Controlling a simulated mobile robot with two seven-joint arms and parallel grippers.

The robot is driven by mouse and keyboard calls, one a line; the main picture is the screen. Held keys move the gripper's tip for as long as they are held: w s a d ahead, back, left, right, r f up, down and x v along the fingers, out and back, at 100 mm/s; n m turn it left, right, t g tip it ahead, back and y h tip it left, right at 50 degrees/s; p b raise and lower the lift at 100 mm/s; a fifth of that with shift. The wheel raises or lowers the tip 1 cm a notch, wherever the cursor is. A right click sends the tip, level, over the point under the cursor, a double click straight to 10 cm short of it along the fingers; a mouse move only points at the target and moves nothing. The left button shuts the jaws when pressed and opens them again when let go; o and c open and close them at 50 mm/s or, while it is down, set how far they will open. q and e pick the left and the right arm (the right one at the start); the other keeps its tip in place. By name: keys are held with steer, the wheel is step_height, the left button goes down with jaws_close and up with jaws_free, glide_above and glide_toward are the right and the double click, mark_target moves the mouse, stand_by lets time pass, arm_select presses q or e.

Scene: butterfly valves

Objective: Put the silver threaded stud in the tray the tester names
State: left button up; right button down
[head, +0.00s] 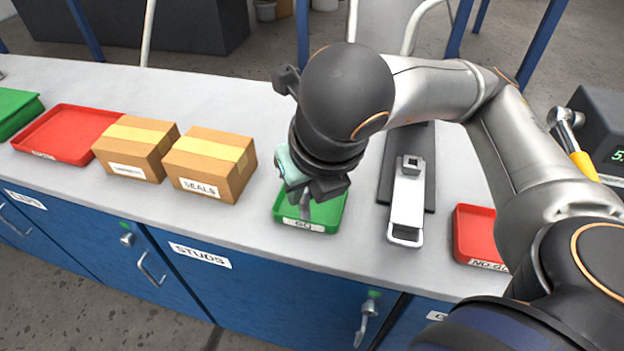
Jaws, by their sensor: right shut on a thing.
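My right gripper (318,190) hangs over the green tray (283,217) labelled GO, pointing down. It is shut on the silver threaded stud (305,205), whose grey lower end shows under the fingers, over or within the tray. I cannot tell if the stud touches the tray floor. A red tray (478,236), labelled NO-GO, stands at the right, partly behind my right arm. The tester (597,118), a dark box, is cut off at the right edge; part of a green digit shows, but no verdict is readable. My left gripper is not in view.
A silver device (407,200) on a dark base stands right of the green tray. Two cardboard boxes, one labelled SEALS (212,165), and another red tray (68,133) stand left. A yellow-handled tool (572,140) is near the tester. The grey worktop has free room in front.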

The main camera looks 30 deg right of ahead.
steer(key=shift+w+d+f+b, duration=0.35)
steer(key=shift+w+d+f, duration=1.05)
steer(key=shift+f, duration=0.65)
steer(key=shift+w+d+f+b, duration=0.4)
steer(key=shift+w+d+f, duration=0.7)
steer(key=shift+w+f, duration=0.75)
steer(key=shift+w+d+f+b, duration=0.35)
steer(key=shift+w+d+f, duration=0.95)
steer(key=shift+f, duration=0.9)
steer(key=shift+w, duration=0.1)
steer(key=shift+f+b, duration=0.3)
steer(key=shift+b, duration=0.1)
steer(key=c, duration=1.3)
jaws_free()
steer(key=o, duration=0.5)
steer(key=shift+c, duration=0.2)
